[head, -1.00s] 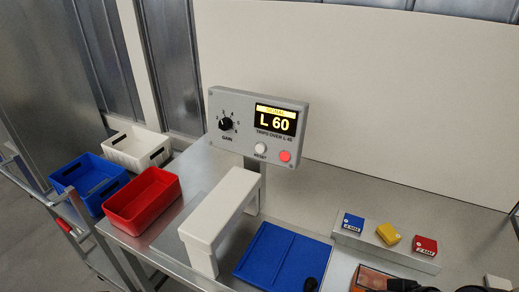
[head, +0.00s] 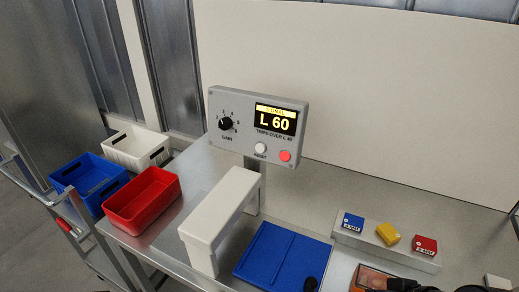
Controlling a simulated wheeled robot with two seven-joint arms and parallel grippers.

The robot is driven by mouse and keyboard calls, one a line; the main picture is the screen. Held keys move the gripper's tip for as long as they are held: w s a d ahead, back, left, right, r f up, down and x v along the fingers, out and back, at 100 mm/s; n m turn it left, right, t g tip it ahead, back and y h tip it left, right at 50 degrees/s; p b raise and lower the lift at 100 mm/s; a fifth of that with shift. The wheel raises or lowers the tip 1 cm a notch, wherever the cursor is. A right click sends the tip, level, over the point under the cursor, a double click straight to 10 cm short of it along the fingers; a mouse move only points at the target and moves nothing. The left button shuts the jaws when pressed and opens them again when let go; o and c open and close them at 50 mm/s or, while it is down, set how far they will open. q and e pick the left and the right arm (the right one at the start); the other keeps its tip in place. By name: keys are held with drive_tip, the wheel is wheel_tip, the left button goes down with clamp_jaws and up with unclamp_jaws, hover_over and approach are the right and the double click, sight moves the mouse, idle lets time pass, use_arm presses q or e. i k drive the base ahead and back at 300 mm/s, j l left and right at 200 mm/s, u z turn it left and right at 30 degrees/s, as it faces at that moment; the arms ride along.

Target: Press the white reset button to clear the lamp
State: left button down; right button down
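The grey control box (head: 244,141) stands on a post at the middle of the table. The white reset button (head: 260,148) is on its front, above the label RESET. A bright red round lamp or button (head: 285,156) sits to its right. The display (head: 275,121) reads L 60 under a yellow banner, with "TRIPS OVER L 40" below it. Nothing touches the button. A dark shape (head: 402,285) at the bottom right edge, beside a white part, seems to be my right gripper, mostly cut off; its fingers cannot be made out. My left gripper is not in view.
A gain knob (head: 226,124) is on the box's left. A white bridge-shaped stand (head: 219,218) stands in front of it. A blue tray (head: 270,255) and a grey block (head: 375,248) with blue, yellow and red pieces lie right. Red (head: 142,222), blue and white bins are left.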

sight(260, 147)
drive_tip(key=i+j+z, duration=0.15)
drive_tip(key=j+z, duration=0.35)
drive_tip(key=j, duration=0.2)
drive_tip(key=j+z, duration=0.45)
drive_tip(key=j, duration=0.2)
